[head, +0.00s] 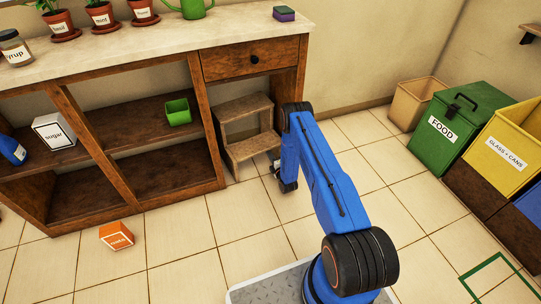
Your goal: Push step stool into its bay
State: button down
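The wooden step stool (243,108) has two steps and stands upright on the floor at the right end of the shelving. It is in the open bay below the drawer (254,60), beside the brown divider on its left. Its lower step (252,147) faces the room. I cannot tell how deep in the bay it sits. My gripper (274,168) is low, close to the right front of the lower step. My blue arm hides much of the gripper and the bay's right side. I cannot tell whether it touches the stool or whether its fingers are open.
A green box (178,112) and a sugar box (54,131) are on the shelf. An orange box (116,236) lies on the floor at the left. A green FOOD bin (461,127) and a yellow bin (509,141) stand at the right. Tiled floor between is clear.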

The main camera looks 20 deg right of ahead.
jog(key=s, duration=0.8)
jog(key=shift+s+d, duration=0.2)
jog(key=shift+s, duration=0.2)
jog(key=shift+s, duration=0.1)
